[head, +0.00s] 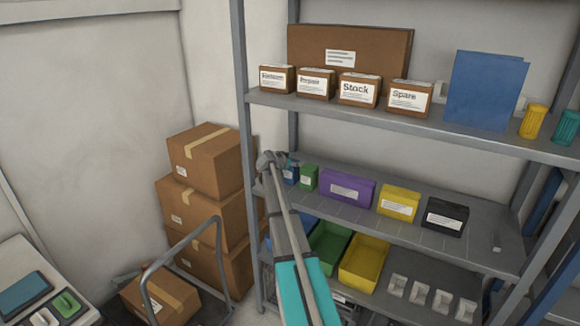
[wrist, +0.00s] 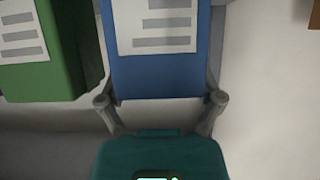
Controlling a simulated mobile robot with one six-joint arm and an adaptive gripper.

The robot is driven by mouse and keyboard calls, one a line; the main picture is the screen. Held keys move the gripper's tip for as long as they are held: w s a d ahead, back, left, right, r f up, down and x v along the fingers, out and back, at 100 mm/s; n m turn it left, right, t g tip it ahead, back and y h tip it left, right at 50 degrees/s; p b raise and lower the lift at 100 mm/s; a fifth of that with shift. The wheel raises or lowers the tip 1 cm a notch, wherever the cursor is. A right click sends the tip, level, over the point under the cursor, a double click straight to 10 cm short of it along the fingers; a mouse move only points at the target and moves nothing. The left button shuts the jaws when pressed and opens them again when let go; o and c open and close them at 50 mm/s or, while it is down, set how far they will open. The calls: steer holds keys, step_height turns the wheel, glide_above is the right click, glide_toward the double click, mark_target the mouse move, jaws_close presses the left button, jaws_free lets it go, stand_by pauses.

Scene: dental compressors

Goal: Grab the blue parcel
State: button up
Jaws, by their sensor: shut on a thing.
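The blue parcel (head: 292,173) is a small box with a white label, at the left end of the middle shelf (head: 410,222). In the wrist view, the blue parcel (wrist: 158,75) fills the upper middle, its label towards the top. My gripper (wrist: 160,62) has one finger along each side of it and is shut on it. In the head view, my gripper (head: 280,162) partly covers the parcel. I cannot tell whether the parcel touches the shelf or is slightly raised.
A green parcel (head: 309,177) stands close beside the blue one; it also shows in the wrist view (wrist: 45,50). Purple (head: 347,188), yellow (head: 399,203) and black (head: 445,216) parcels follow to the right. A grey shelf post (head: 246,130) rises just left.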

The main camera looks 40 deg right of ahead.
steer(key=shift+r, duration=0.2)
step_height(320, 180, up, 2)
steer(key=shift+r+p, duration=0.15)
steer(key=shift+p, duration=1.1)
steer(key=s+a+r+p, duration=0.8)
steer(key=a+r+p, duration=0.2)
steer(key=a, duration=0.1)
steer(key=shift+s+r, duration=0.15)
steer(key=shift+s, duration=0.2)
